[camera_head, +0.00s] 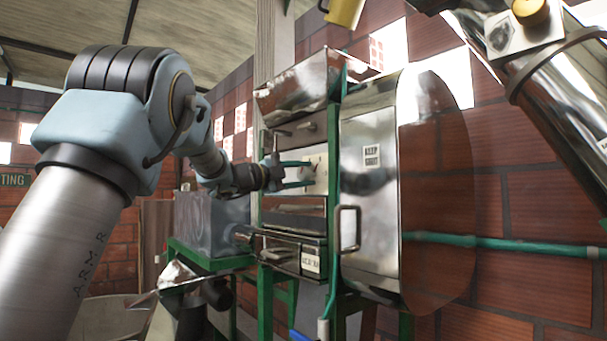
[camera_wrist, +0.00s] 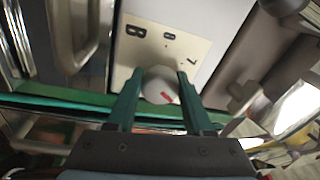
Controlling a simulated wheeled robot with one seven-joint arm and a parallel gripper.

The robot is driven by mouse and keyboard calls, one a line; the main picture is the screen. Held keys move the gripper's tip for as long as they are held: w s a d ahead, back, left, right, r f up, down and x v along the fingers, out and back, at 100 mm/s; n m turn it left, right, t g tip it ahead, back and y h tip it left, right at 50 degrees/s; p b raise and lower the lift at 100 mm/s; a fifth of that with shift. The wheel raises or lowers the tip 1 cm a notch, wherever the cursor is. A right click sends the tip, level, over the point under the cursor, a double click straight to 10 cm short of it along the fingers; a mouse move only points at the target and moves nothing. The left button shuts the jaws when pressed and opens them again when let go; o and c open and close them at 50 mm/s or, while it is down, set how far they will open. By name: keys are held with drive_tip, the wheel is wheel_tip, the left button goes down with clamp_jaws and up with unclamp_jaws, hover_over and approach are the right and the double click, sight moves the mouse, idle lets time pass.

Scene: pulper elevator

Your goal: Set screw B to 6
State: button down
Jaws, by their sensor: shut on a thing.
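In the wrist view, the knob of screw B (camera_wrist: 158,84) is round and pale grey, with a short red mark on its side nearest my palm, slightly right of middle. It sits on a cream plate (camera_wrist: 152,37) printed with a letter B and small characters that are hard to read. My gripper (camera_wrist: 158,76) has its two green fingers on either side of the knob, shut on it. In the head view, my gripper (camera_head: 302,173) reaches the cream plate (camera_head: 320,170) on the machine front. The knob is hard to make out there.
A shiny metal housing (camera_head: 368,190) with a "KEEP SHUT" label and a handle (camera_head: 348,228) stands right of the plate. A metal hopper (camera_head: 292,85) is above it. A green pipe (camera_head: 500,244) runs along the brick wall. A grey box (camera_head: 210,222) is at left.

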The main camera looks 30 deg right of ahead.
drive_tip(key=shift+n, duration=0.3)
drive_tip(key=shift+c, duration=1.5)
unclamp_jaws()
drive_tip(key=s+a+f+b, duration=0.1)
drive_tip(key=a+b, duration=0.3)
drive_tip(key=a, duration=0.6)
drive_tip(key=shift+s+a, duration=0.2)
drive_tip(key=shift+a, duration=0.15)
